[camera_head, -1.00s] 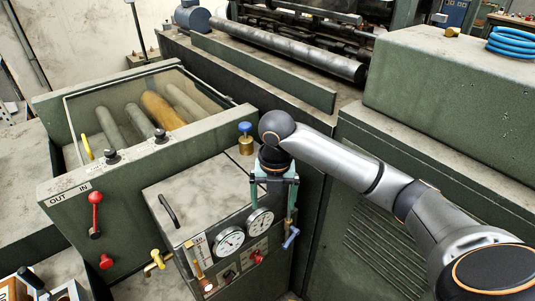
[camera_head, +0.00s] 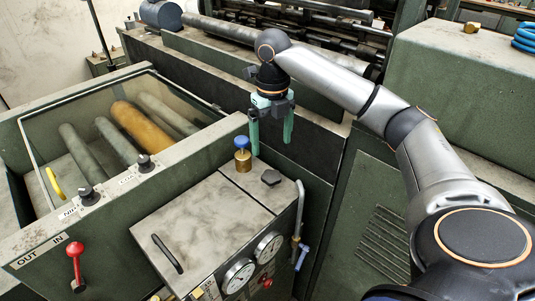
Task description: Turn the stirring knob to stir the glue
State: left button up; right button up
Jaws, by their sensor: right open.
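The glue box (camera_head: 200,222) has a grey metal lid with a handle. My left gripper is not in view.
Two gauges (camera_head: 238,275) and a pipe with a blue-handled valve (camera_head: 301,256) are on the box's front and right side. The roller tray (camera_head: 38,150) stands left, with a red lever (camera_head: 75,262) on its panel. A green housing (camera_head: 465,85) rises at right.

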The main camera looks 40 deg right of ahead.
aim_at(272, 175)
notch_tip(272, 175, down, 10)
jog(key=shift+f, duration=0.2)
jog(key=c, duration=1.4)
jog(key=shift+o, duration=0.2)
jog(key=shift+m, duration=0.4)
